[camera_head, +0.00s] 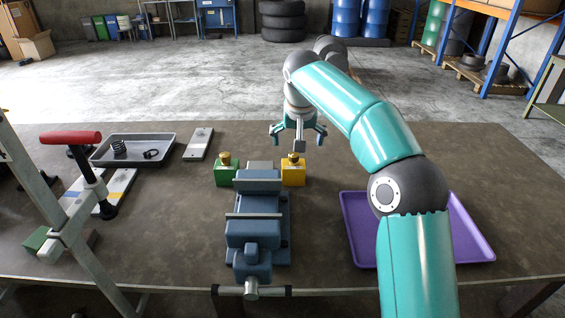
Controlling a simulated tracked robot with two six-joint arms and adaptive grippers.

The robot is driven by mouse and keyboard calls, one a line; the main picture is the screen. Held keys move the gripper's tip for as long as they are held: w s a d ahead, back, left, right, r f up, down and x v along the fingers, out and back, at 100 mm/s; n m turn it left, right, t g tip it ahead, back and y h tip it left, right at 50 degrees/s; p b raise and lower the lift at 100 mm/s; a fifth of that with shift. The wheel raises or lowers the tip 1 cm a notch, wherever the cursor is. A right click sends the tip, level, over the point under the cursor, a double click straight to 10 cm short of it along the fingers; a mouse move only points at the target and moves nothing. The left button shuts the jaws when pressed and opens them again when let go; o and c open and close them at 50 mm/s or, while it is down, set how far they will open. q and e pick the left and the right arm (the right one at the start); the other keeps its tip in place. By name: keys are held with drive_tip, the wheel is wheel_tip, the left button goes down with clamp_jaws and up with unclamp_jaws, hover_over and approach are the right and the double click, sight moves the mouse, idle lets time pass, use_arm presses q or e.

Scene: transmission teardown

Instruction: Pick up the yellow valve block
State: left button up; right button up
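The yellow valve block (293,176) stands upright on the table, just right of the back end of the blue vise, with a brass-coloured fitting on top. My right gripper (298,137) hangs above and slightly behind the block. Its teal fingers are spread wide with nothing between them, and it appears apart from the block. My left gripper is not in view.
A green valve block (226,174) stands left of the blue vise (254,228). A purple tray (474,228) lies at the right, partly behind my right arm. A grey tray (170,144) with small parts and a red-handled clamp (72,137) are at the left.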

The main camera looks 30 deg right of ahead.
sight(293, 163)
drive_tip(key=x, duration=0.7)
drive_tip(key=w+x, duration=0.1)
drive_tip(key=x, duration=0.3)
drive_tip(key=shift+a+f+p, duration=0.1)
drive_tip(key=shift+a+p, duration=0.15)
drive_tip(key=shift+p, duration=0.15)
drive_tip(key=x, duration=0.1)
drive_tip(key=p+x, duration=0.1)
drive_tip(key=x, duration=0.1)
drive_tip(key=p+x, duration=0.1)
drive_tip(key=x, duration=0.1)
drive_tip(key=shift+w+d, duration=0.2)
drive_tip(key=shift+d, duration=0.05)
drive_tip(key=shift+w+f, duration=0.1)
drive_tip(key=shift+f, duration=0.05)
drive_tip(key=c, duration=1.7)
drive_tip(key=shift+c, duration=0.8)
